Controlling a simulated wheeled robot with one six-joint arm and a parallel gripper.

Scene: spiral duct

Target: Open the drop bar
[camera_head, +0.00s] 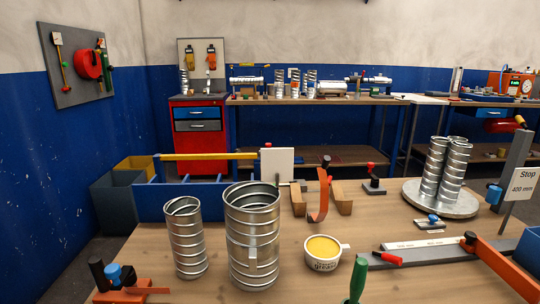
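A long yellow bar (208,156) lies level across the top of a blue open-topped bin (190,200) at the back left of the workbench. It looks most like the drop bar, but no label confirms this. Its left end meets a blue upright (157,168). Its right end reaches a pale upright panel (278,164) with a small red knob above it. Whether a latch holds that end cannot be made out. My gripper is not in view.
Two spiral ducts (252,230) (187,240) stand upright in front of the bin. A grease tub (322,252), an orange curved lever (321,195) and wooden blocks (298,199) are to their right. A round plate (440,199) carries several ducts. Bare bench shows between them.

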